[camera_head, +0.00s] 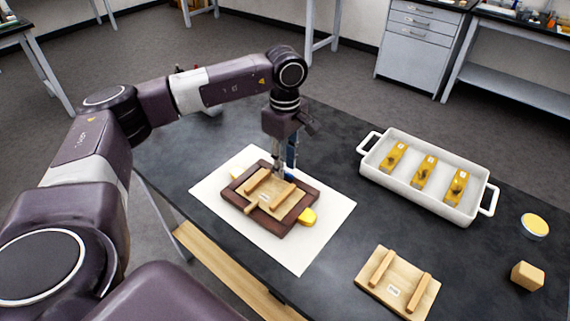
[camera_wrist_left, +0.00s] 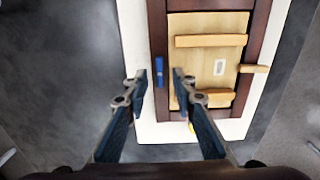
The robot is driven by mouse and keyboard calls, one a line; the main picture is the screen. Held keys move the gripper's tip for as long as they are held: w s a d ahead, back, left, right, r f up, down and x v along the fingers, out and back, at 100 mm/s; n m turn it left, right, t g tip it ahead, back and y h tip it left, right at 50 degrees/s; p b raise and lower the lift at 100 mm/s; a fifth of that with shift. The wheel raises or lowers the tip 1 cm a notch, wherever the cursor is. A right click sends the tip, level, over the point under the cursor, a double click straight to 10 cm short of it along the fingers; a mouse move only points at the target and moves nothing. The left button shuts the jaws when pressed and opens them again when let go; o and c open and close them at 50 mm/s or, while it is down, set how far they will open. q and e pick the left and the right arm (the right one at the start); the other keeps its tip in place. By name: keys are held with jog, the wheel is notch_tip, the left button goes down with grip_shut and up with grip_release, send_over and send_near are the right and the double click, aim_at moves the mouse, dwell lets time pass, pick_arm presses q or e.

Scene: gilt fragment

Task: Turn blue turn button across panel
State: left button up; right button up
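The dark wooden frame (camera_head: 234,196) lies on a white sheet and holds a pale panel (camera_head: 283,205) with two battens. The blue turn button (camera_wrist_left: 159,71) sits on the frame's rail in the left wrist view, lengthwise along the rail and beside the panel, not over it. In the head view my gripper largely hides it. My left gripper (camera_head: 284,172) points down above that rail. In the wrist view its fingers (camera_wrist_left: 160,79) are apart, one each side of the button's line, with nothing visibly held. My right gripper is in neither view.
A yellow turn button (camera_head: 308,216) and a wooden one (camera_head: 252,208) sit on other rails. A white tray (camera_head: 425,204) with several yellow pieces, a second panel (camera_head: 397,284), a round tin (camera_head: 534,225) and a wooden block (camera_head: 527,275) stand to the right.

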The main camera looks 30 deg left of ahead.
pick_arm(q)
jog(key=shift+f, duration=0.4)
grip_shut()
